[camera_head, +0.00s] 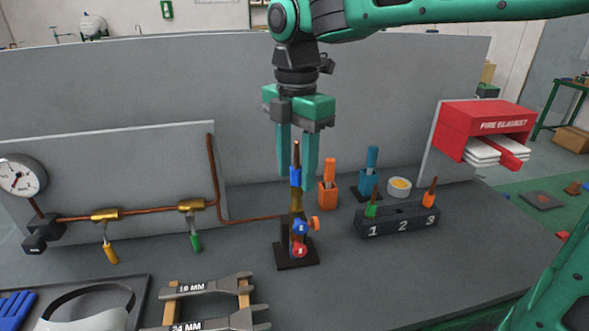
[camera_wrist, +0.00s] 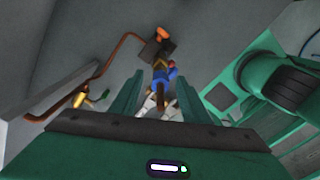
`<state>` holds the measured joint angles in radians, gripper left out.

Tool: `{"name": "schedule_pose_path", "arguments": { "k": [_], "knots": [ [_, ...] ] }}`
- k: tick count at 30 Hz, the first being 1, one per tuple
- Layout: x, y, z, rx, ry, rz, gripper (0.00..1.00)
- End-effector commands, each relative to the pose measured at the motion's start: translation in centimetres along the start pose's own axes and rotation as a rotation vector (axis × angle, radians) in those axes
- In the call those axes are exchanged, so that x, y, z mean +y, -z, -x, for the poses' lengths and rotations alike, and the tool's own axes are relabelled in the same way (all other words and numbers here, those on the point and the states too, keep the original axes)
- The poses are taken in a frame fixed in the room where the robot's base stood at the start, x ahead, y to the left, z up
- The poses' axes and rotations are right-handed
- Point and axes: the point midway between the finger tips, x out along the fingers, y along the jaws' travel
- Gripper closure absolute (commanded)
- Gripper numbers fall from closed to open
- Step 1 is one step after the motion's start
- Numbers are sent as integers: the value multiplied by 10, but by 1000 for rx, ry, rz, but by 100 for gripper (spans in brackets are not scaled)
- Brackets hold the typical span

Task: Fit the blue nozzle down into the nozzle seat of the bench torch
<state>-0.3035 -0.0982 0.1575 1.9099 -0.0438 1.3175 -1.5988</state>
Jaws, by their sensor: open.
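The blue nozzle (camera_head: 295,176), a blue collar with a thin copper tube above it, stands upright on top of the brass upper part of the bench torch (camera_head: 297,201). How deep it sits in the nozzle seat cannot be told; the seat is hidden under the collar. The torch stands on a black base plate (camera_head: 287,262), with blue, red and orange knobs. My gripper (camera_head: 297,183) points down, open, with one finger on each side of the nozzle. In the wrist view the torch (camera_wrist: 160,62) lies beyond my open fingers (camera_wrist: 156,92).
A black rack (camera_head: 397,226) numbered 1 to 3 holds a green piece at 1 and an orange piece at 3; 2 is empty. Orange (camera_head: 328,188) and blue (camera_head: 369,176) holders stand behind. A copper pipe (camera_head: 213,175) runs left. Spanners (camera_head: 205,287) lie in front.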

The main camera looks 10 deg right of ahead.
Motion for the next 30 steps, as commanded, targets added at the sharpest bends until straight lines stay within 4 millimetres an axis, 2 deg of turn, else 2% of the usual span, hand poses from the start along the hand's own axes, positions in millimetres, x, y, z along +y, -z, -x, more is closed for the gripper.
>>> {"name": "schedule_pose_path", "arguments": {
  "k": [5,13,21,30],
  "knots": [
    [1,0,26,-1,-5,1,58],
    [2,-1,80,0,-3,2,58],
    [2,0,99,1,0,2,58],
    [1,-1,103,0,1,0,58]
  ]
}}
